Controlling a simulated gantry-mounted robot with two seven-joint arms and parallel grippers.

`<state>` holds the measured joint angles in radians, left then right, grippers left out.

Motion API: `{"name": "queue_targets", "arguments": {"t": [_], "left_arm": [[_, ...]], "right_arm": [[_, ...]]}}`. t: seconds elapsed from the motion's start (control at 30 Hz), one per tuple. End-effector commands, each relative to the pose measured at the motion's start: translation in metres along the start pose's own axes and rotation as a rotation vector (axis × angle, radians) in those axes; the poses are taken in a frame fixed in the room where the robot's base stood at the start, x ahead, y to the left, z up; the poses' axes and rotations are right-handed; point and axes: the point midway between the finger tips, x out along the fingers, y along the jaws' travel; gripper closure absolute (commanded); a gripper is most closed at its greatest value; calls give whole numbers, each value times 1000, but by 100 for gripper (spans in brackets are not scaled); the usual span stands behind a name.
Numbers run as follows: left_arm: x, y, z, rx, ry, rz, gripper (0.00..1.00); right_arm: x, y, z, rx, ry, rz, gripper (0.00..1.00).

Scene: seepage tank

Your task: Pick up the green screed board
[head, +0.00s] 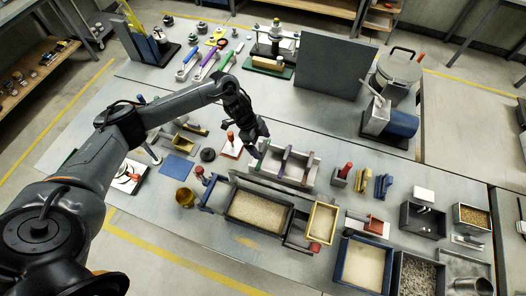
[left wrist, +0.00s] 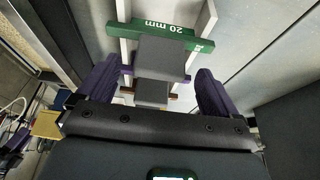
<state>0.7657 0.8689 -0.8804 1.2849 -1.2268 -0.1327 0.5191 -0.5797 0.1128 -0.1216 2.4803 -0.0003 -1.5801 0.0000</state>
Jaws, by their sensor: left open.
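The green screed board (left wrist: 170,35), marked "20 mm", lies across the light rails of a rack at the top of the left wrist view. A purple board (left wrist: 187,78) and a brown-ended one sit nearer the gripper, partly hidden by grey blocks (left wrist: 163,57). My left gripper (left wrist: 155,90) is open, its two purple-sided fingers spread to either side, with the green board beyond their tips and not between them. In the head view my left gripper (head: 256,148) hangs at the left end of the grey rack (head: 307,177). My right gripper is not in view.
Sand-filled trays (head: 364,262) stand in front of the rack. An upright dark panel (head: 317,64) stands behind. Small blue and yellow tools (head: 383,186) lie to the right.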

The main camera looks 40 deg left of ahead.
Motion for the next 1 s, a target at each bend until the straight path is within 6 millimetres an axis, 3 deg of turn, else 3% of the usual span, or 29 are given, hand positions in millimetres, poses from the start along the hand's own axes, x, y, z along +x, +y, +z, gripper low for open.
{"name": "queue_targets", "arguments": {"t": [0.3, 0.6, 1.0], "left_arm": [[37, 1, -2, 1, 0, 3, 6], [40, 0, -2, 1, 0, 1, 6], [40, 0, -2, 1, 0, 1, 68]], "right_arm": [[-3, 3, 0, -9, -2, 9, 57], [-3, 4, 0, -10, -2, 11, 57], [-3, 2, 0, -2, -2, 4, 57]]}}
